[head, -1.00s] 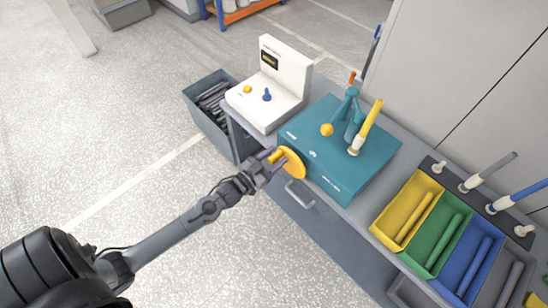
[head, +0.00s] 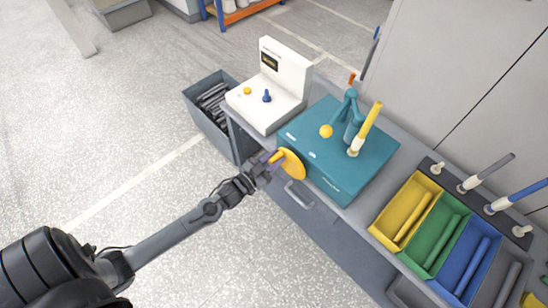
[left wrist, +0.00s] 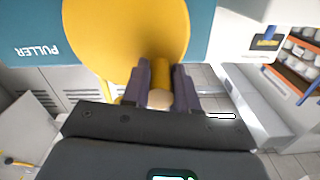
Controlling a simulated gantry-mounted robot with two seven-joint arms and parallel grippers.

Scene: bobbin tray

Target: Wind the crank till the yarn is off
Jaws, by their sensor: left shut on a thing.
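The teal puller box (head: 345,180) stands on the bench. Its crank is a yellow disc (head: 292,165) on the box's front side; the disc also fills the upper middle of the left wrist view (left wrist: 125,35). My left gripper (head: 264,164) is shut on the crank's handle (left wrist: 160,75), which shows between its two purple fingers (left wrist: 160,85). A yellow bobbin (head: 369,121) stands tilted on top of the puller, beside a teal arm (head: 350,112) and a yellow ball (head: 326,131). I cannot make out the yarn itself. My right gripper is not in view.
A white console (head: 272,95) with a small display stands left of the puller. A grey bin (head: 206,122) of dark rods is beside the bench. Yellow (head: 425,185), green and blue trays lie right, before a rack of bobbins. A drawer handle (head: 298,194) sits below the crank.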

